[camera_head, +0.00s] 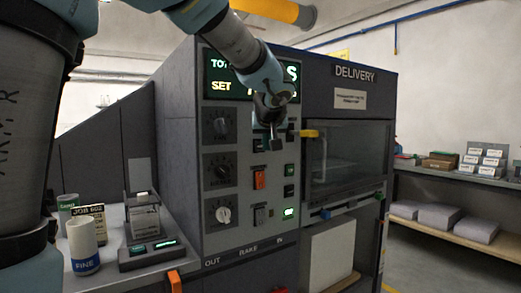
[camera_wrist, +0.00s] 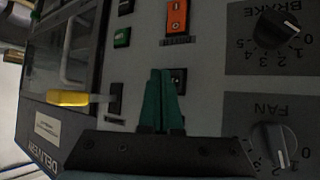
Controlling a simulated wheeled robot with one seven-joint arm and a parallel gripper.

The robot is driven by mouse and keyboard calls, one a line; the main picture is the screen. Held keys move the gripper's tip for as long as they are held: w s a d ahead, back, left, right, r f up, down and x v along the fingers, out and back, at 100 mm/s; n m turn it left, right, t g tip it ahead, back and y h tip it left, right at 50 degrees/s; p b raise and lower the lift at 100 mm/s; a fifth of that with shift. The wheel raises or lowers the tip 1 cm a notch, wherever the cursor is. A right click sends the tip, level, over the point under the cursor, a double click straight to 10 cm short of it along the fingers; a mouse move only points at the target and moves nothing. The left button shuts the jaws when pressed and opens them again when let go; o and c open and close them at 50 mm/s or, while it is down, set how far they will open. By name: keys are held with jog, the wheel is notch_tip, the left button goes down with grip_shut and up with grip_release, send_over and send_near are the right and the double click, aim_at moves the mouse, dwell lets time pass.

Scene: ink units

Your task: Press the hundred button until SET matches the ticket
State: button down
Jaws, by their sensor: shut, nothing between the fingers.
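The machine's grey panel (camera_head: 240,140) faces me in the head view. Its display (camera_head: 222,86) shows "TOT" and "SET" in lit letters, but my arm covers most of the figures. My gripper (camera_head: 275,143) is shut and empty in front of the upper panel. In the wrist view the closed green fingers (camera_wrist: 163,72) reach up to a small dark button (camera_wrist: 179,76); I cannot tell whether they touch it. I cannot read which button is the hundred button. A card marked "JOB" (camera_head: 92,212) stands on the left counter, its smaller print unreadable; I cannot tell if it is the ticket.
Near the fingers are an orange switch (camera_wrist: 176,17), a green button (camera_wrist: 122,37), and the BRAKE (camera_wrist: 278,32) and FAN (camera_wrist: 275,146) knobs. A yellow handle (camera_wrist: 80,98) sticks out from the delivery door. A white can (camera_head: 82,245) stands on the counter.

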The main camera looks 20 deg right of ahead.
jog(key=s+b, duration=0.1)
jog(key=s, duration=0.1)
jog(key=s+d+b, duration=0.1)
jog(key=s+b, duration=0.1)
jog(key=s, duration=0.1)
jog(key=shift+b, duration=0.3)
dwell(0.7)
